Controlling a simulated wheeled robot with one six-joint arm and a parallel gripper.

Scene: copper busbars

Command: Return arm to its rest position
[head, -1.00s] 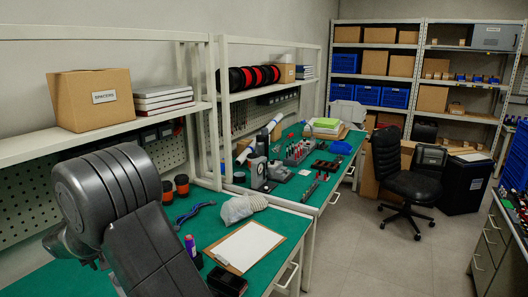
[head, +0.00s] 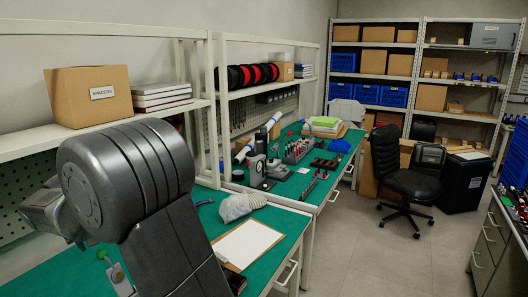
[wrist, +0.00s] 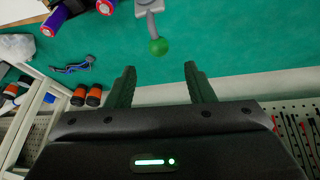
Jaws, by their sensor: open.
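My gripper (wrist: 159,78) is open in the wrist view, its two dark fingers apart with nothing between them. It points over the green bench top (wrist: 230,45). A grey lever with a green ball knob (wrist: 158,46) lies just beyond the fingertips, apart from them as far as I can tell. The green knob also shows in the head view (head: 101,255), at lower left beside my arm. My dark arm fills the lower left of the head view and largely hides the gripper there.
A clipboard (head: 246,244) and a whitish bag (head: 236,207) lie on the bench right of my arm. A shelf with a cardboard box (head: 88,95) runs above the bench. Orange-and-black cylinders (wrist: 86,95) stand near the shelf post. The floor (head: 355,235) at right is clear up to the chair (head: 400,172).

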